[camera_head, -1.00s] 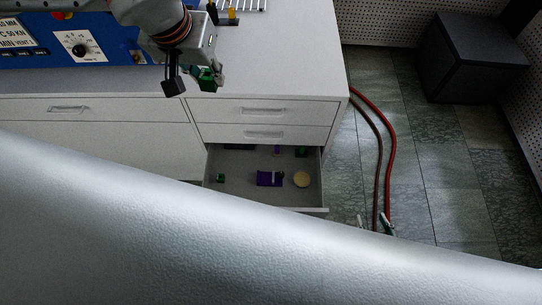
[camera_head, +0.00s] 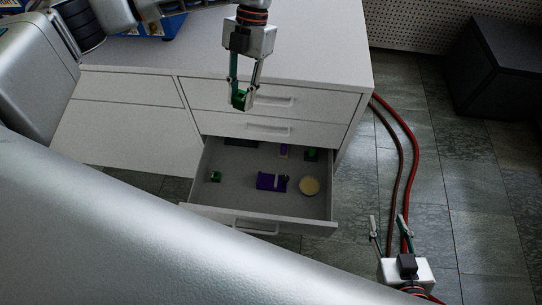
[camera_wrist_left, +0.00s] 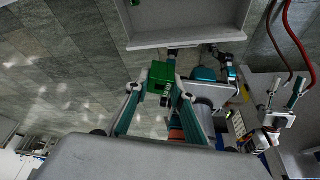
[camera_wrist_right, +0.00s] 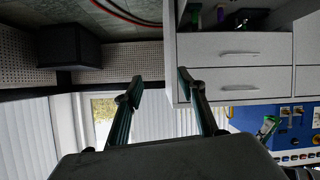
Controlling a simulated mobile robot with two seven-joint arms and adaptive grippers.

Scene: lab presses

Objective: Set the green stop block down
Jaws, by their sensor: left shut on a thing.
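The green stop block (camera_head: 240,99) is held between the fingertips of my left gripper (camera_head: 242,98), which points down in front of the cabinet's upper drawers, above the open drawer (camera_head: 230,190). The left wrist view shows the green block (camera_wrist_left: 161,76) between the two fingertips, clear of any surface. My right gripper (camera_head: 390,222) is open and empty at the lower right, over the floor beside the cabinet. Its spread fingers also show in the right wrist view (camera_wrist_right: 160,82).
The open drawer holds a purple fixture (camera_head: 270,182), a yellowish disc (camera_head: 309,186), a small green piece (camera_head: 215,176) and another green piece (camera_head: 311,154). Bare drawer floor lies between them. Red hoses (camera_head: 412,150) run down the cabinet's right side. A dark box (camera_head: 500,75) stands at the upper right.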

